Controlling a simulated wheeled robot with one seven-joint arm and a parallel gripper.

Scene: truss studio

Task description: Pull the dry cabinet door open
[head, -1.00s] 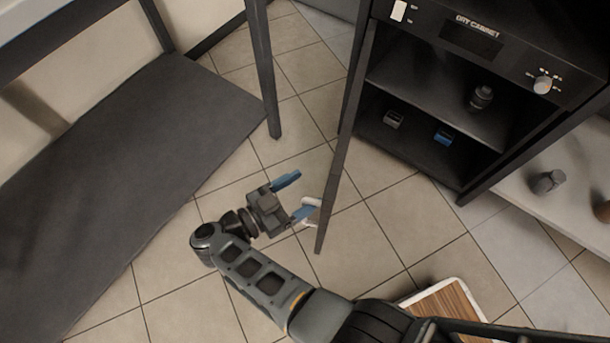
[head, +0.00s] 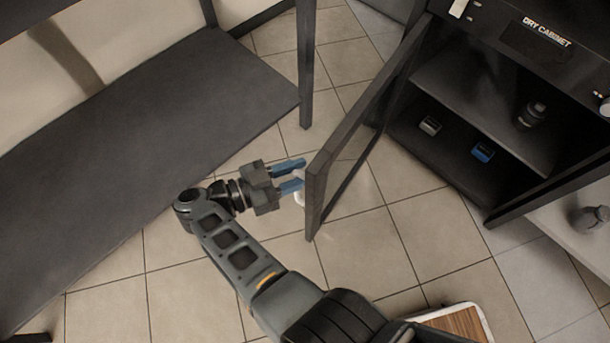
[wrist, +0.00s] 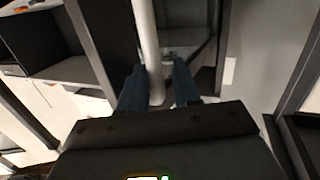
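The dry cabinet (head: 548,62) is black and stands at the upper right of the head view. Its dark-framed door (head: 316,190) stands well open, swung out to the left of the cabinet. The white bar handle (head: 299,198) is on the door's left side, partly hidden by my fingers and the door frame. It also runs down the middle of the wrist view (wrist: 148,40).
Two shelves inside the cabinet hold a dark lens (head: 531,115), a grey item (head: 430,125) and a blue item (head: 483,151). A dark table (head: 150,150) fills the left, its leg (head: 306,70) near the door. A wood-topped piece (head: 462,324) lies lower right. Tiled floor is clear between.

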